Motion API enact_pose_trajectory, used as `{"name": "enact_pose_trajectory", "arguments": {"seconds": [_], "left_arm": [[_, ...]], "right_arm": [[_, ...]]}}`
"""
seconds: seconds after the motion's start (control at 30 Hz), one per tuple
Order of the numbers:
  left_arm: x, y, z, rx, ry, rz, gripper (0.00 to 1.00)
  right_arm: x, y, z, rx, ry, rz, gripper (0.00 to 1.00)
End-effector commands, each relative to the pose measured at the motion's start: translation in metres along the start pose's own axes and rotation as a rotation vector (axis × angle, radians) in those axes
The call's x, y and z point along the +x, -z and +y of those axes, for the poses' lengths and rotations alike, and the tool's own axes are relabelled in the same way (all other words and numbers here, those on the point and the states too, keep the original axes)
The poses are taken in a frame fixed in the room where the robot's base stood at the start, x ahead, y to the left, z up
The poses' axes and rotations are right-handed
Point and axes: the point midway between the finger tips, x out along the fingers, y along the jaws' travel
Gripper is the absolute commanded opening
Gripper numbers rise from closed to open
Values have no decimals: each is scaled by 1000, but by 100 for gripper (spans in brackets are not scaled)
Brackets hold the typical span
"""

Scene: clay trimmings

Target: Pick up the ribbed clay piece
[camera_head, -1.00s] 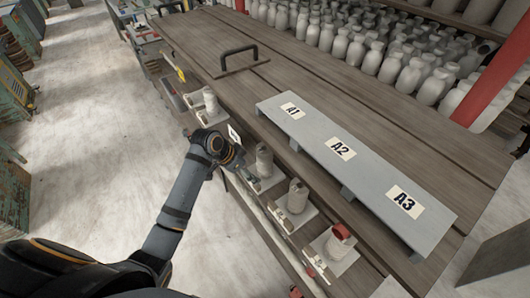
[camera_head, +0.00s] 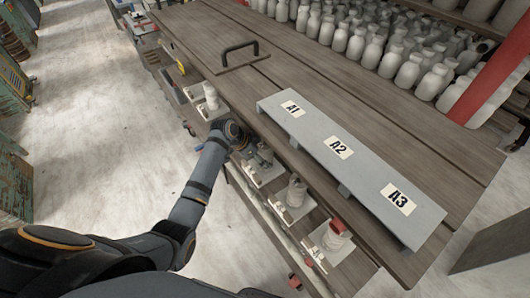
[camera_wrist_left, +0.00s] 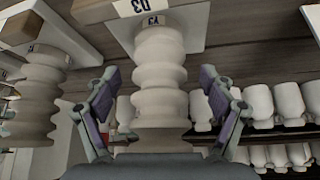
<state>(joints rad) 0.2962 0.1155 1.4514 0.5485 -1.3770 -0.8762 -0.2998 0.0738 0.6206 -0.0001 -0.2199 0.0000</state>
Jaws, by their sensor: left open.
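My left gripper (camera_head: 262,159) is at the lower shelf along the front of the workbench. In the left wrist view the left gripper (camera_wrist_left: 159,82) is open, with one finger on each side of a pale ribbed clay piece (camera_wrist_left: 161,72). Gaps show between the fingers and the piece. It stands on a white labelled board (camera_wrist_left: 190,25), and a small tag is on the piece near the board. In the head view the gripper largely hides this piece. My right gripper is not in view.
Another ribbed piece (camera_wrist_left: 36,95) stands close beside in the wrist view. On the shelf are a pale piece (camera_head: 296,191), one with a red part (camera_head: 334,236), and one farther back (camera_head: 211,97). The workbench top (camera_head: 200,40) overhangs, with a grey raised platform (camera_head: 365,178).

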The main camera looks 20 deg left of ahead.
Motion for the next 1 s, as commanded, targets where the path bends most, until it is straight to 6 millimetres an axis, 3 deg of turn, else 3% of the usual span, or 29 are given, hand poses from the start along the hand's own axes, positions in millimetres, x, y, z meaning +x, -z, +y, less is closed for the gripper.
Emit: {"name": "enact_pose_trajectory", "arguments": {"seconds": [0.27, 0.87, 1.0], "left_arm": [[5, -1, 0, 1, 1, 0, 81], [5, -1, 0, 1, 1, 0, 0], [4, 1, 0, 2, 3, 3, 0]], "right_arm": [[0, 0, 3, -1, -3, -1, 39], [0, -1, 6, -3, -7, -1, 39], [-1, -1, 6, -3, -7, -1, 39]]}}
